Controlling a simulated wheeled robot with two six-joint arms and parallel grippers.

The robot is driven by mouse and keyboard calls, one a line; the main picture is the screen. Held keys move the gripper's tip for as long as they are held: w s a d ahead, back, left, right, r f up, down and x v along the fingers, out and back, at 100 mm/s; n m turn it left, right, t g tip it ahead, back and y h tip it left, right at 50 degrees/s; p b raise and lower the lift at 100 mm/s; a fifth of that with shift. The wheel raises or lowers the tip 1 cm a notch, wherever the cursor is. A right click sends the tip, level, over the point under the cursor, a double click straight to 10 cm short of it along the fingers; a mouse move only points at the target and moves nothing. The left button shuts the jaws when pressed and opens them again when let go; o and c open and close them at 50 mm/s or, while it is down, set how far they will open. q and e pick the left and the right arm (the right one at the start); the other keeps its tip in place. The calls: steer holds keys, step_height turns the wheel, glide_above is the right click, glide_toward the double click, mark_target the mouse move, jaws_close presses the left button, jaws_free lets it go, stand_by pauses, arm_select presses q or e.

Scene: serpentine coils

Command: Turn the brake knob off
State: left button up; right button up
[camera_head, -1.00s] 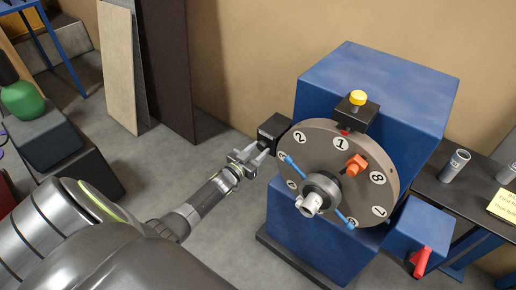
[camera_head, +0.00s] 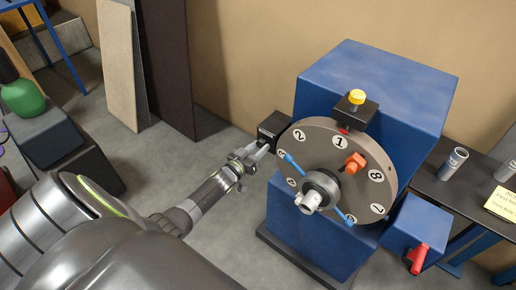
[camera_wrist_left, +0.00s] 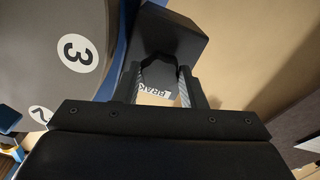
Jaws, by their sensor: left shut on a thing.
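The brake housing (camera_head: 273,128) is a black block at the left edge of the numbered grey dial (camera_head: 318,150). In the left wrist view the housing (camera_wrist_left: 180,40) fills the top middle, with a white label reading "BRAK" partly hidden. A dark brake knob (camera_wrist_left: 158,72) sits between the fingers. My left gripper (camera_head: 258,150) is at the housing's near face, and in the left wrist view (camera_wrist_left: 158,88) its fingers are shut on the knob. Which way the knob is turned cannot be told. My right gripper is not in view.
The dial has an orange clamp (camera_head: 355,162), a blue rod and a central hub (camera_head: 318,190), and stands before a blue cabinet (camera_head: 375,85). A yellow button (camera_head: 356,97) is above. A red lever (camera_head: 418,256) is at lower right. Boards lean on the wall at left.

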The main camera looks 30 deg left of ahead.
arm_select(q)
steer(key=shift+f, duration=0.1)
steer(key=o, duration=1)
steer(key=shift+s, duration=0.1)
steer(key=s+a+b, duration=0.1)
steer(key=s, duration=1.6)
steer(key=shift+a+b, duration=0.2)
steer(key=shift+b, duration=0.1)
steer(key=shift+s, duration=0.1)
